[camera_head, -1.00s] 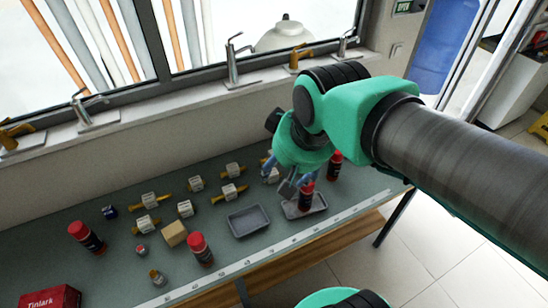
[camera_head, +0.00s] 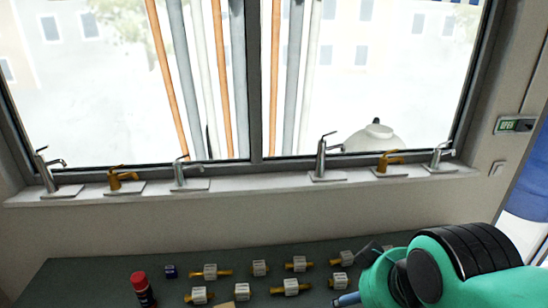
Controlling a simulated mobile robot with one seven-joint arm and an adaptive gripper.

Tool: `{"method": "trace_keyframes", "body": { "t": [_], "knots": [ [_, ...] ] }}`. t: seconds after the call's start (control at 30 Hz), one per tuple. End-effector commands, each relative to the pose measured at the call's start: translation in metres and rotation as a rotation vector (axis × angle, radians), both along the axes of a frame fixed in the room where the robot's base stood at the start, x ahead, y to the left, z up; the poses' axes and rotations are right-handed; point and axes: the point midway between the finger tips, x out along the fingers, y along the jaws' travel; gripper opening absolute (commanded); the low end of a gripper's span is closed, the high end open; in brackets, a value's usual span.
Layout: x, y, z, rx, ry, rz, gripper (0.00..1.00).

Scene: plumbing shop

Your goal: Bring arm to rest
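My green and black arm (camera_head: 440,265) fills the lower right corner, over the right end of the workbench.
The grey-green workbench (camera_head: 90,272) carries several brass fittings with white tags, such as this one (camera_head: 291,287), a red-capped can (camera_head: 142,288) and a small dark blue item (camera_head: 170,271). Several taps, including a tall chrome one (camera_head: 321,160), stand on the window sill (camera_head: 250,182) behind.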

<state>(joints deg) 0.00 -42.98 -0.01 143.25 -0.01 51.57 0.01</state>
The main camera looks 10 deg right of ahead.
Motion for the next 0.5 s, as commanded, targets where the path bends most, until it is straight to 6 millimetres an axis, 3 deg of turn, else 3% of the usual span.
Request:
{"method": "trace_keyframes", "body": {
  "t": [0.03, 0.2, 0.5],
  "knots": [
    [0.0, 0.0, -0.014, 0.0, 0.0, 0.0, 0.62],
    [0.0, 0.0, -0.041, 0.0, 0.001, 0.0, 0.62],
    [0.0, 0.0, -0.068, 0.0, 0.0, 0.0, 0.62]
  ]
}}
